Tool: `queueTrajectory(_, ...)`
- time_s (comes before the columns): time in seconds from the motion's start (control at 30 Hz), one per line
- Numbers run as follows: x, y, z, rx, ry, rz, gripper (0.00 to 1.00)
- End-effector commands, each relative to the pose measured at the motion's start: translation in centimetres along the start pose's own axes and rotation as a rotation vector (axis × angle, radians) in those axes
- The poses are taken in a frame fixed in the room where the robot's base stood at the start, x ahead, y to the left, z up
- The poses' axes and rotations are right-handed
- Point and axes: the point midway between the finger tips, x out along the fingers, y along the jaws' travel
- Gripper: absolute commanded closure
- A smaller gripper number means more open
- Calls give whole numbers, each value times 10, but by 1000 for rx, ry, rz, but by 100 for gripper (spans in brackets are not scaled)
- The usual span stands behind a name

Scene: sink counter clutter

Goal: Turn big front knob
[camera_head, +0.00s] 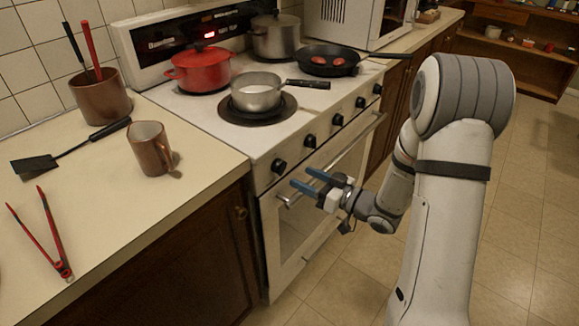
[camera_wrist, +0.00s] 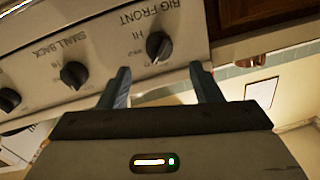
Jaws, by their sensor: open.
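The big front knob (camera_head: 279,166) is the leftmost black knob on the white stove's front panel in the head view. In the wrist view, which is upside down, the dark knob (camera_wrist: 159,46) sits beside the printed words BIG FRONT. My gripper (camera_head: 308,180) has two blue fingers, apart and empty, just in front of the panel and a little right of and below this knob. In the wrist view the fingertips (camera_wrist: 160,70) straddle the line toward the knob, with the knob beyond them. No contact shows.
The small back knob (camera_wrist: 74,75) is the neighbouring knob. The oven door handle (camera_head: 330,160) runs below the panel. A small pot (camera_head: 257,97), a red pot (camera_head: 200,72) and a skillet (camera_head: 343,60) stand on the stove. A brown mug (camera_head: 150,150) stands on the left counter.

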Motion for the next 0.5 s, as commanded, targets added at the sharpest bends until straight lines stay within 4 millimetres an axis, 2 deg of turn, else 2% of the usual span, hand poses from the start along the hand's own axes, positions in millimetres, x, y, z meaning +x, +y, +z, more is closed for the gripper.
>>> queueTrajectory(0.3, 52, -1, 1, -3, -2, -1, 42)
queueTrajectory(0.5, 66, 0, 0, -2, -2, 1, 42)
